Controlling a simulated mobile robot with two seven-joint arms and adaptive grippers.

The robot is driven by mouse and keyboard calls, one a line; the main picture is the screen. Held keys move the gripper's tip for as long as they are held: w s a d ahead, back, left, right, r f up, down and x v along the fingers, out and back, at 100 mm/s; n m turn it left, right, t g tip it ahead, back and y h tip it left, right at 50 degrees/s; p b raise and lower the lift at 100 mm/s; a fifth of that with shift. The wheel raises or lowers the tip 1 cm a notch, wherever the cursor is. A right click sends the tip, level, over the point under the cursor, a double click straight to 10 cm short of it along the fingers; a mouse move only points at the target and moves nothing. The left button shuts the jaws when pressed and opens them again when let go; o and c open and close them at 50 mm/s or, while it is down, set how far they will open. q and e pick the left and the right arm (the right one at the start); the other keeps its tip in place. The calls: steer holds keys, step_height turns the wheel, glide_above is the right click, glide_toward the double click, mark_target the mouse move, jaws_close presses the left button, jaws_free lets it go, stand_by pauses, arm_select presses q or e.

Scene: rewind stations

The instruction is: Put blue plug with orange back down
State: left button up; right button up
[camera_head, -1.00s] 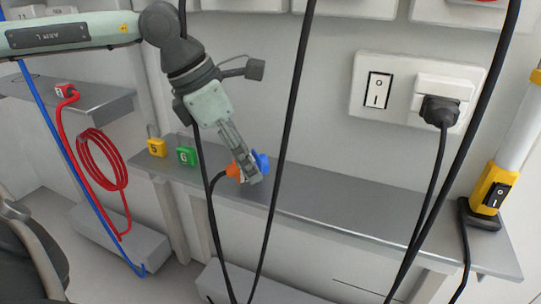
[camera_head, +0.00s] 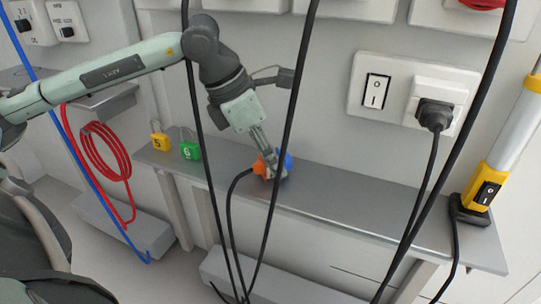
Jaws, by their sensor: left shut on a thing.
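The blue plug with orange (camera_head: 260,167) is at the middle-left of the grey metal shelf (camera_head: 340,195). Its orange part faces left and its blue part shows on the right. A black cable runs from its orange side down past the shelf edge. My left gripper (camera_head: 272,168) is shut on the plug, coming from above. The plug is at or just above the shelf top; I cannot tell if it touches. The fingers hide part of the plug. My right gripper is not in view.
A yellow padlock (camera_head: 159,141) and a green padlock (camera_head: 190,150) are at the shelf's left end. Black cables hang in front of the shelf. A yellow-and-white lamp with a switch (camera_head: 487,190) stands at the right end. The shelf's middle is clear.

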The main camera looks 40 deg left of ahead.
arm_select(q)
steer(key=shift+f, duration=0.1)
steer(key=o, duration=1.3)
